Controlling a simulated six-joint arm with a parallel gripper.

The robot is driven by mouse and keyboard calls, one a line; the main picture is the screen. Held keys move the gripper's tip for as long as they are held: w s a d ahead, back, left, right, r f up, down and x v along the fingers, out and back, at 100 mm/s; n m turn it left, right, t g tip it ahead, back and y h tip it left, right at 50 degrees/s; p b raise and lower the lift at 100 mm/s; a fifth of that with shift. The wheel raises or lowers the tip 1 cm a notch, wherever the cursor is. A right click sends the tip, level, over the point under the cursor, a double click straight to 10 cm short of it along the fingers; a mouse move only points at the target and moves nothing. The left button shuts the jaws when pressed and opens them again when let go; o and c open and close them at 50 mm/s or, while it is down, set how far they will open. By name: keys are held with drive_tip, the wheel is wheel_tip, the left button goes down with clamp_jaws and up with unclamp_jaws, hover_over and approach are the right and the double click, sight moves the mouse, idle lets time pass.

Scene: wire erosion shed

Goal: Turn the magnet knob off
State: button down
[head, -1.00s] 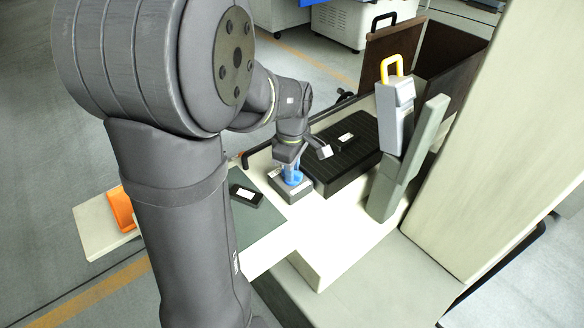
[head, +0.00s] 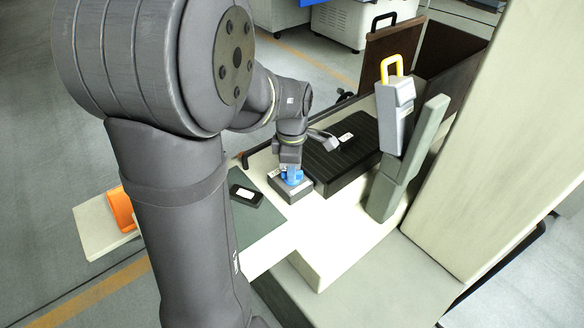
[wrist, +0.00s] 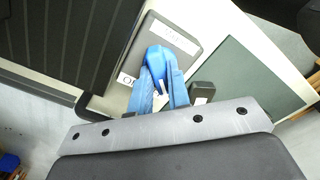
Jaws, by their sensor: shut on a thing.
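The magnet is a grey block (head: 292,190) on the pale bench. On its top is a blue knob (wrist: 158,54), which shows close up in the wrist view. White labels lie on the block on two sides of the knob; the one at lower left (wrist: 128,79) seems to read OFF, partly covered by a finger. My gripper (wrist: 161,70) points down at the block with its blue fingers closed on both sides of the knob. In the head view my gripper (head: 291,174) hides much of the knob.
A ribbed black plate (head: 345,165) stands close to the right of the block. A small black box (head: 246,196) lies on the grey-green mat (head: 258,222) at front left. A grey device with a yellow handle (head: 393,108) stands farther right.

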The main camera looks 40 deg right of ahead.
drive_tip(key=c, duration=1.4)
unclamp_jaws()
drive_tip(key=shift+o, duration=0.2)
drive_tip(key=shift+r, duration=0.15)
wheel_tip(320, 180, up, 17)
drive_tip(key=shift+r, duration=0.1)
wheel_tip(320, 180, down, 18)
drive_tip(key=shift+r, duration=0.25)
